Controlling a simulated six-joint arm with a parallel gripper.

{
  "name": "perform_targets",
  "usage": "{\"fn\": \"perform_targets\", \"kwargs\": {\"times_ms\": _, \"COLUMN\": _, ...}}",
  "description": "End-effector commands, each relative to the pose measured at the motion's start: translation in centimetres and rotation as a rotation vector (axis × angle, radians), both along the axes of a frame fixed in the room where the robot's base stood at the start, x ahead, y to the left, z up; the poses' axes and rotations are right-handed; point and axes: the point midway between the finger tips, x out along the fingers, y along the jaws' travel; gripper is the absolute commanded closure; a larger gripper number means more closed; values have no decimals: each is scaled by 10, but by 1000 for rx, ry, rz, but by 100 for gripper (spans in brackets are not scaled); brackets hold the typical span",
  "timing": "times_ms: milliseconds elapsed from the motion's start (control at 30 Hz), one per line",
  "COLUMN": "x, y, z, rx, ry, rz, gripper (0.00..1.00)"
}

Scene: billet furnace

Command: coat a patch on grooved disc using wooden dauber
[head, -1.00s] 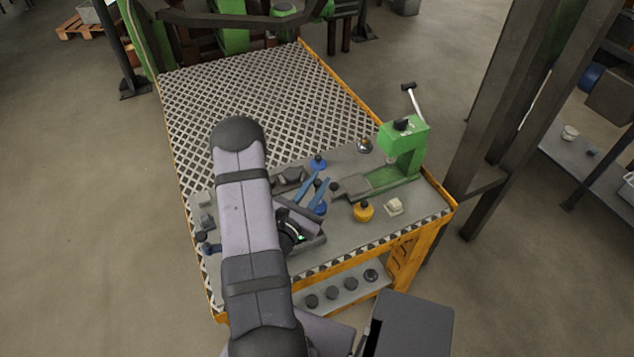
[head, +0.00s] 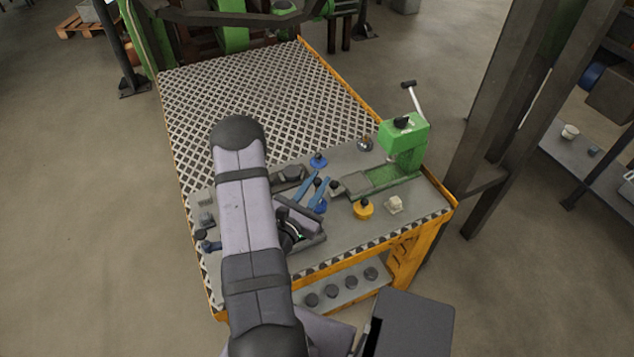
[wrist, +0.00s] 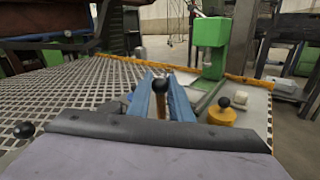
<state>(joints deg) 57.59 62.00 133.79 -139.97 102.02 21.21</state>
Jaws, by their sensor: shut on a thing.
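My gripper (head: 320,192) has blue fingers and is over the right half of the table's near end. In the wrist view the fingers (wrist: 160,98) are shut on the wooden dauber. The dauber (wrist: 160,104) shows as a brown shaft with a black ball on top, upright between the fingers. Its black ball also shows in the head view (head: 318,182). The dauber's lower end is hidden by the fingers. I cannot make out the grooved disc for certain; my arm and fingers cover part of the tabletop.
A green press (head: 403,145) stands at the right. A yellow pot with a black knob (head: 363,209) and a cream block (head: 394,204) are near the front edge. A blue knobbed piece (head: 318,160) lies behind the fingers. The patterned far tabletop (head: 260,95) is clear.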

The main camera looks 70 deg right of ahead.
Motion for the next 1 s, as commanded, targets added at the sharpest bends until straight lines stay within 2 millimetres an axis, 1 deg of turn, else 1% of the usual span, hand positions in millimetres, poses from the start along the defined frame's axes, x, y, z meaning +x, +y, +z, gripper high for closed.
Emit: {"fn": "perform_targets", "kwargs": {"times_ms": 1000, "x": 0, "y": 0, "z": -10, "rx": 0, "ry": 0, "rz": 0, "gripper": 100}}
